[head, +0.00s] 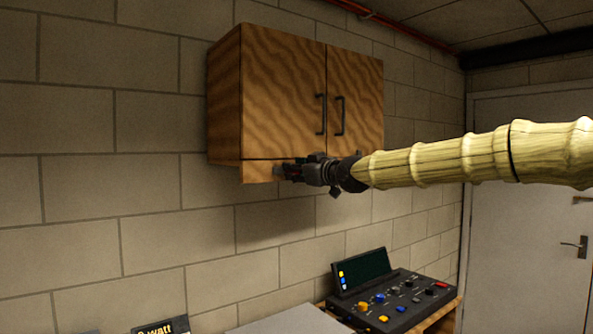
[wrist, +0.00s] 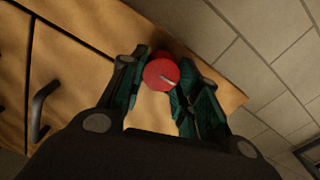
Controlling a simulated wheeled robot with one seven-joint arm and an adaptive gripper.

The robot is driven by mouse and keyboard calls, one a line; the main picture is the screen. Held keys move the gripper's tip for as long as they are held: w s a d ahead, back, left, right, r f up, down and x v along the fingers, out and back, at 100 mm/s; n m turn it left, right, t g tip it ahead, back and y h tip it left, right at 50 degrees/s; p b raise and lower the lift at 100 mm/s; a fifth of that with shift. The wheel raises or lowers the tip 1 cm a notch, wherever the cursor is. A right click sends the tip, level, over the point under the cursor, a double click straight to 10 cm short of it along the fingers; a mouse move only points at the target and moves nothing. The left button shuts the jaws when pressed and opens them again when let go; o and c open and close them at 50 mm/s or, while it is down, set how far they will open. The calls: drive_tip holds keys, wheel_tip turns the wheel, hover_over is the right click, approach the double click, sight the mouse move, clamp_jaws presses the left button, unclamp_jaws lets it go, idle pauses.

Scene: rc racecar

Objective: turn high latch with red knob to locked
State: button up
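The latch's red knob (wrist: 160,73) shows in the wrist view as a round disc with a pale line pointing to its right. It is on the wooden strip along the bottom of the wall cabinet (head: 283,90). My gripper (wrist: 163,80) is open, with one finger on each side of the knob. The fingertips are close to the knob, and I cannot tell whether they touch it. In the head view my gripper (head: 281,172) is at the cabinet's bottom strip, and the knob cannot be made out there.
Two cabinet doors with dark handles (head: 321,114) are above my gripper. One handle (wrist: 42,108) is at the left of the wrist view. A control panel (head: 390,298) with coloured buttons sits on a bench below. A grey door (head: 525,215) is at the right.

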drive_tip(key=shift+c, duration=1)
drive_tip(key=shift+w+d+f+m+b, duration=0.1)
drive_tip(key=shift+m+b, duration=0.6)
drive_tip(key=shift+m, duration=2.25)
drive_tip(key=shift+w+d+f+m+b, duration=0.1)
drive_tip(key=shift+m+b, duration=0.65)
drive_tip(key=shift+m, duration=2.25)
drive_tip(key=shift+d+m+b, duration=0.1)
drive_tip(key=shift+m+b, duration=0.6)
drive_tip(key=shift+m, duration=2.25)
drive_tip(key=o, duration=1)
